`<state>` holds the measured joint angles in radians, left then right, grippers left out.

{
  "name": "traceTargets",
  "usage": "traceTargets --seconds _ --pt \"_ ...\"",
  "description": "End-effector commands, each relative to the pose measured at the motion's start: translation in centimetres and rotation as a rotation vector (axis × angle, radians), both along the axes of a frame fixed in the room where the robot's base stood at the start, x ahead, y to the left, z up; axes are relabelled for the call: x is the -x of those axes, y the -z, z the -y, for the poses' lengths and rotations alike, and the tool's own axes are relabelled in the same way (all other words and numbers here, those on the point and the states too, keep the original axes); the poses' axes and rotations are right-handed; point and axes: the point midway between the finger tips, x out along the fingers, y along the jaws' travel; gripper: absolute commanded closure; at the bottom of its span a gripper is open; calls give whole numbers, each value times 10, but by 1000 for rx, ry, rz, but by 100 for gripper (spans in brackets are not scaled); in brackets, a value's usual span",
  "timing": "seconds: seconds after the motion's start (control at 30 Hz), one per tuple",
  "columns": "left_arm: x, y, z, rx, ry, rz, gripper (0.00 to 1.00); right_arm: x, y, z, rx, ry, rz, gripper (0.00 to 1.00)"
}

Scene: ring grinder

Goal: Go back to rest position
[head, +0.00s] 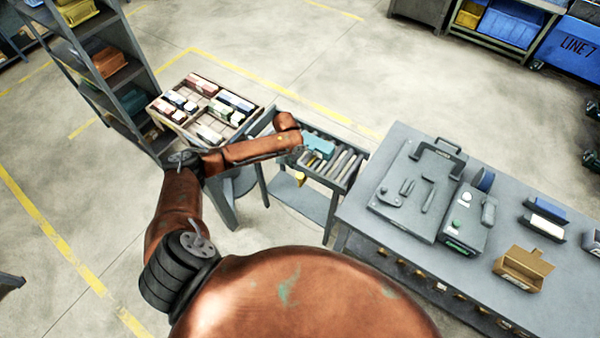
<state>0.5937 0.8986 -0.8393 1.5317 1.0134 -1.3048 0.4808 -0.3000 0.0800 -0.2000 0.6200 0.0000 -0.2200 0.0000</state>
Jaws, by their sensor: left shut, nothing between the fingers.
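My left gripper (298,151) is small and mostly hidden at the end of that wrist. It is shut and empty, beside a teal object (320,145) on the rollers; I cannot tell whether they touch. My right gripper is not in view.
A tray of small boxes (206,108) stands behind my left arm, near a grey shelf rack (125,105) at left. A grey workbench (390,225) with a fixture, a control box (464,215) and an open cardboard box (522,268) fills the right. Floor at left is clear.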

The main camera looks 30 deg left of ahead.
Motion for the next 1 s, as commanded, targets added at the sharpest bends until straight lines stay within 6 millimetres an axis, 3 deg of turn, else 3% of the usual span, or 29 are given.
traceTargets --seconds 0.27,0.33,0.4,0.47,0.67,0.87,1.0 --pt "0 1 0 0 0 0 100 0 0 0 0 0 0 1" --pt "0 8 0 4 -3 3 100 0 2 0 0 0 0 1" --pt "0 28 0 13 -9 15 100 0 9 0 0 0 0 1" --pt "1 57 -1 25 -20 34 100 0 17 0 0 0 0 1" --pt "27 196 -14 50 -70 118 100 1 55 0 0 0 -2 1" --pt "94 323 -31 28 -102 159 100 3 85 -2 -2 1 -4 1" --pt "160 401 -36 3 -109 155 100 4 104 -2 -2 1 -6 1"
